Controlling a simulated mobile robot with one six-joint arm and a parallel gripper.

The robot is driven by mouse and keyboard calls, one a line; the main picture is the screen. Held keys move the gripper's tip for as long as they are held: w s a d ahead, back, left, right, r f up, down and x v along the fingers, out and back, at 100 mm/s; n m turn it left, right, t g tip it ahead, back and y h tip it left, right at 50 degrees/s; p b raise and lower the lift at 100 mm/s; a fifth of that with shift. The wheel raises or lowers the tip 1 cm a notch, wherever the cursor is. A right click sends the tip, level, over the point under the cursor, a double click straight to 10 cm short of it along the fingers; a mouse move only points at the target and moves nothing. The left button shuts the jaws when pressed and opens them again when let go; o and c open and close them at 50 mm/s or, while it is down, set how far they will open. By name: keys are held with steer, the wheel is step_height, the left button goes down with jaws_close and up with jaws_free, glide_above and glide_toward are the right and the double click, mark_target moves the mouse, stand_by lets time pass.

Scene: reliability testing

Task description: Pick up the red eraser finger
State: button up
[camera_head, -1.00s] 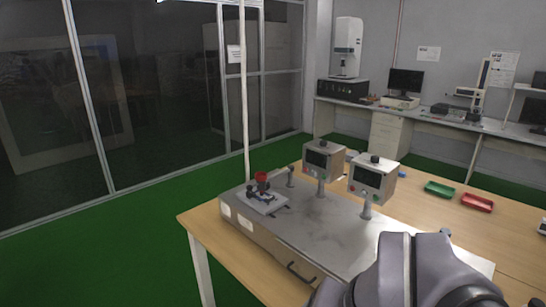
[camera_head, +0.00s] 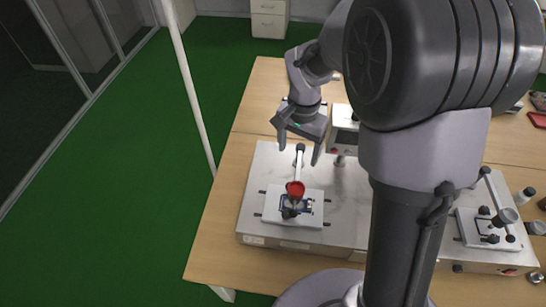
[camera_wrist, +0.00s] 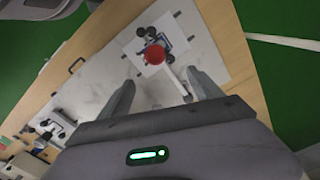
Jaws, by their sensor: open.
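The red eraser finger (camera_head: 295,189) is a small red round piece at the top of a dark fixture on a white plate (camera_head: 309,218), on the left part of the grey tester in the head view. It also shows in the wrist view as a red disc (camera_wrist: 155,54), ahead of my fingers. My gripper (camera_head: 298,152) is open and empty. It is above and behind the red piece, apart from it, over the far side of the tester.
A pale rod arm (camera_head: 299,158) rises near the red piece. A control box (camera_head: 343,125) stands beside my gripper. A second fixture (camera_head: 482,228) sits at the right of the tester. The wooden table (camera_head: 212,235) is bare at its left edge, with green floor beyond.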

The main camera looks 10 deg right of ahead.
steer(key=b, duration=0.2)
glide_above(296, 191)
step_height(296, 191, down, 7)
step_height(296, 191, down, 10)
steer(key=shift+w+f+b, duration=0.1)
steer(key=shift+b, duration=0.55)
steer(key=shift+c, duration=0.6)
steer(key=c, duration=1.4)
step_height(296, 191, up, 10)
steer(key=shift+r+p, duration=0.1)
steer(key=shift+p, duration=0.85)
